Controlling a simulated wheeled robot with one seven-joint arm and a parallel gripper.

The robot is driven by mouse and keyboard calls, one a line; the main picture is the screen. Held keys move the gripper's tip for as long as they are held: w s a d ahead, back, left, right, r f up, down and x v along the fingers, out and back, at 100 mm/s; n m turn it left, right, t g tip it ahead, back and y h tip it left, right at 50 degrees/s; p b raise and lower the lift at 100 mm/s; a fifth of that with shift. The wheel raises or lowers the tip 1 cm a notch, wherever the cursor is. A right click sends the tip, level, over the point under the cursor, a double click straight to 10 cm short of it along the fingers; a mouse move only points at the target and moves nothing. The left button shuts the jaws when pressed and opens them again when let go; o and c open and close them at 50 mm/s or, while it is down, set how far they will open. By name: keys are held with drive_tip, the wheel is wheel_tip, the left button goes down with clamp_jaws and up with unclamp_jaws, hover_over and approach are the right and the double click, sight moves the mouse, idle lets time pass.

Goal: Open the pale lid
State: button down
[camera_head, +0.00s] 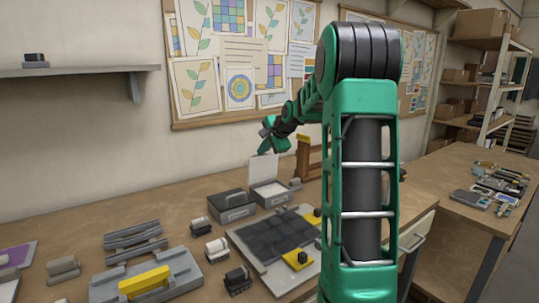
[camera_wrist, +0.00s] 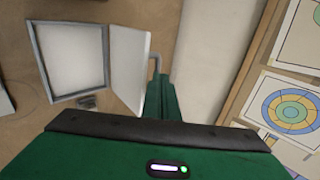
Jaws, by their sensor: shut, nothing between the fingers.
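The pale lid (camera_head: 263,167) stands raised at the back of a small grey box (camera_head: 271,196), whose pale inside is uncovered. In the wrist view the lid (camera_wrist: 127,66) is swung out to the right of the open box (camera_wrist: 70,58). My gripper (camera_head: 266,146) is at the lid's upper edge in the head view. In the wrist view my gripper (camera_wrist: 155,66) shows shut and empty just right of the lid, on its wall side. I cannot tell whether it touches the lid.
A dark lidded box (camera_head: 232,207) stands directly left of the open box. A dark tiled panel (camera_head: 271,237) with yellow-topped blocks lies in front. A wooden stand (camera_head: 311,158) is close on the right. The papered wall board (camera_head: 246,60) rises behind.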

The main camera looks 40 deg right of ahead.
drive_tip(key=shift+w+d+f, duration=0.15)
drive_tip(key=shift+w+d, duration=0.05)
drive_tip(key=shift+w, duration=0.9)
drive_tip(key=s+r, duration=0.5)
drive_tip(key=r, duration=0.3)
drive_tip(key=s+a+f+n+g, duration=0.3)
drive_tip(key=s+a+f, duration=0.3)
drive_tip(key=s, duration=0.8)
drive_tip(key=s+a+f+n+g+y, duration=0.1)
drive_tip(key=s+a+f+n+g, duration=0.2)
drive_tip(key=s, duration=1.2)
drive_tip(key=s+a+f+n+g, duration=0.3)
drive_tip(key=s+a+f+n, duration=0.4)
drive_tip(key=s+a+f, duration=0.3)
drive_tip(key=s+a, duration=0.3)
drive_tip(key=s, duration=0.2)
drive_tip(key=shift+g+y, duration=0.3)
drive_tip(key=shift+g, duration=0.1)
drive_tip(key=shift+w, duration=0.1)
